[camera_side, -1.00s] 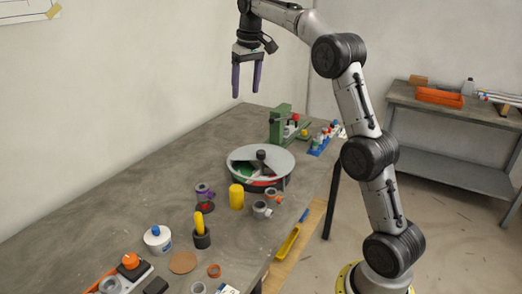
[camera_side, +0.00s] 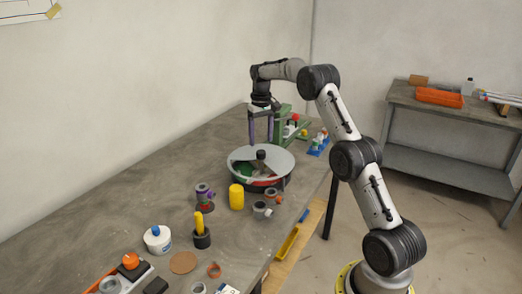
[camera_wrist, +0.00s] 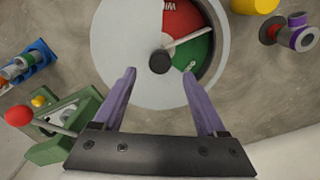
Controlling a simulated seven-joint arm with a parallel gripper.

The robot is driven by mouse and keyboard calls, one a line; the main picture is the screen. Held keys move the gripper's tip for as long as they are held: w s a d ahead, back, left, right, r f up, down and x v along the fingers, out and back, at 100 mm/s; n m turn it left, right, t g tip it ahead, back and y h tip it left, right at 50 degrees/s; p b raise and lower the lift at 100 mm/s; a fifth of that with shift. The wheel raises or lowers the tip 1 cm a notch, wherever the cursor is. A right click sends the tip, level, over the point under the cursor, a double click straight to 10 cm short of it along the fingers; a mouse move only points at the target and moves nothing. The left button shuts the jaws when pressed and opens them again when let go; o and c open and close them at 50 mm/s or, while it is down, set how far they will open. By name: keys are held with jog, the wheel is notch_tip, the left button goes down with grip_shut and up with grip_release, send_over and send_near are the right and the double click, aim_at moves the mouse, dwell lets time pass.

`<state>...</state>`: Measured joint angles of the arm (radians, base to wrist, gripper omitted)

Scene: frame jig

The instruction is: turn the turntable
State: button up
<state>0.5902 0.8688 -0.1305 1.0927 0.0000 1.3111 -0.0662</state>
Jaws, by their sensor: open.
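The turntable (camera_side: 276,160) is a round grey disc with a dark knob (camera_side: 261,155) at its centre, standing on the table. Through its cut-out, red and green sectors show; in the wrist view the opening of the turntable (camera_wrist: 122,45) shows red with part of some lettering, green, and a pale divider bar between them. My gripper (camera_side: 261,143) is open with purple fingers pointing down, above the far side of the disc. In the wrist view my gripper (camera_wrist: 160,75) has its fingers apart on either side below the knob (camera_wrist: 160,62), with nothing between them.
A green fixture (camera_side: 282,122) with a red-ball lever (camera_wrist: 18,116) stands close behind the turntable. A blue rack (camera_side: 318,146) is to its right. A yellow cylinder (camera_side: 237,197) and grey pipe fittings (camera_side: 262,210) stand in front.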

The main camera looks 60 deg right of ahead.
aim_at(261, 151)
jog(key=shift+f, duration=2.7)
grip_shut()
jog(key=shift+r, duration=0.1)
